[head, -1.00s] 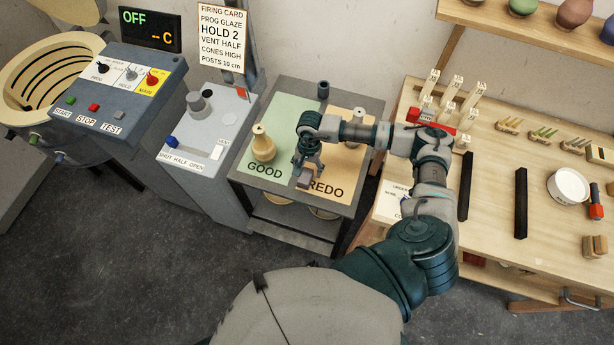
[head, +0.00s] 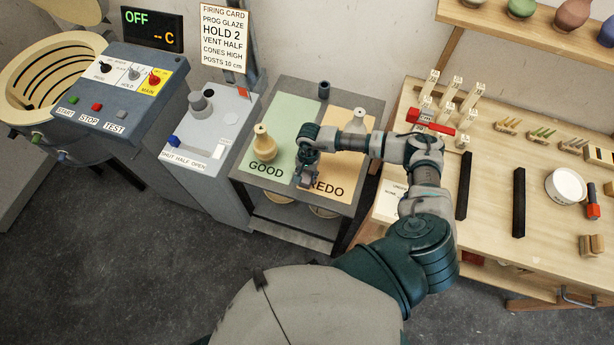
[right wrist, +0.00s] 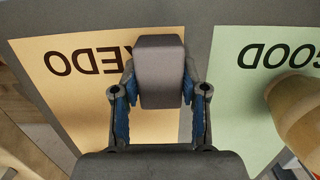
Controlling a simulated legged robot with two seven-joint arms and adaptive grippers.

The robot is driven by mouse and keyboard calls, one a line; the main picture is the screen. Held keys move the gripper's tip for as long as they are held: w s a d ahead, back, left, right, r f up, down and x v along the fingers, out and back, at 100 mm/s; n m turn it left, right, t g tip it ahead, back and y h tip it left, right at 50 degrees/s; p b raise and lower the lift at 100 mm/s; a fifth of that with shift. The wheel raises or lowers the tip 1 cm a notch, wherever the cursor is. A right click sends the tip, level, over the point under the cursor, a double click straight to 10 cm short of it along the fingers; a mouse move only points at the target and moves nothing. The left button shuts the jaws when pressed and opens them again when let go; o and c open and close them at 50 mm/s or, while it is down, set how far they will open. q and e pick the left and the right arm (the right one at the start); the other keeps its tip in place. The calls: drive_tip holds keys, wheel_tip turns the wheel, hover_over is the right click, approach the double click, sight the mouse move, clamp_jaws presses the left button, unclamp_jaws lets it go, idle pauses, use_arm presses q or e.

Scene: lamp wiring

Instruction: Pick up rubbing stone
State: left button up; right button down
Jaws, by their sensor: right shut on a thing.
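The rubbing stone (right wrist: 160,72) is a grey block with rounded edges. In the right wrist view it sits between the two blue-padded fingers of my right gripper (right wrist: 159,88), which is shut on it. In the head view my right gripper (head: 306,176) is over the front of the cart top, near the line between the GOOD and REDO areas. The stone is mostly hidden there by the gripper. Whether it touches the cart top or hangs just above it, I cannot tell. My left gripper is not in view.
A tan vase (head: 264,146) stands on the green GOOD area (head: 304,112), left of my gripper. Another vase (head: 355,122) is behind my arm on the orange REDO area (head: 342,184). A dark cylinder (head: 324,90) stands at the cart's back. A wooden workbench (head: 490,215) is at right.

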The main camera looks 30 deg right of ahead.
sight(308, 177)
drive_tip(key=shift+a+r, duration=0.1)
drive_tip(key=shift+a, duration=0.1)
drive_tip(key=shift+r, duration=0.8)
drive_tip(key=shift+s+d+r+b, duration=0.1)
drive_tip(key=shift+s+r+b, duration=0.15)
drive_tip(key=shift+r, duration=0.2)
drive_tip(key=shift+s+d+r+b, duration=0.1)
drive_tip(key=shift+r+b, duration=0.2)
drive_tip(key=shift+r, duration=0.15)
drive_tip(key=s+d, duration=0.1)
drive_tip(key=s, duration=0.4)
drive_tip(key=s+r+b, duration=0.1)
drive_tip(key=s, duration=0.4)
drive_tip(key=s+d+b, duration=0.1)
drive_tip(key=s, duration=0.4)
drive_tip(key=shift+d+r, duration=0.3)
drive_tip(key=shift+d, duration=0.05)
